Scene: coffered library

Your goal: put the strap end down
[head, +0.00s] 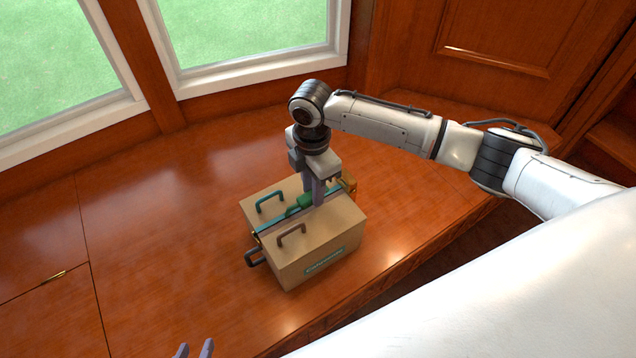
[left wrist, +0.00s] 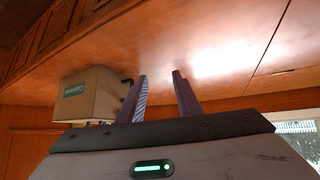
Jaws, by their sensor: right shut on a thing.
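A tan box (head: 325,247) stands on the wooden surface, with a teal label on its front side. A teal strap (head: 270,223) runs along the middle of its top, and a green piece (head: 301,203) lies by it. My right gripper (head: 317,198) points down over the box top, shut at the strap; its fingers hide the held end, so its exact shape is unclear. My left gripper (head: 196,350) shows only its fingertips at the bottom edge. In the left wrist view its fingers (left wrist: 160,80) are apart and empty, and the box (left wrist: 90,95) is to their left.
The box top has a teal handle (head: 270,200) and a brown handle (head: 291,234); a dark handle (head: 256,258) sticks out on its left side. An orange-gold piece (head: 348,183) is at the far end. The wooden surface (head: 160,240) left of the box is clear.

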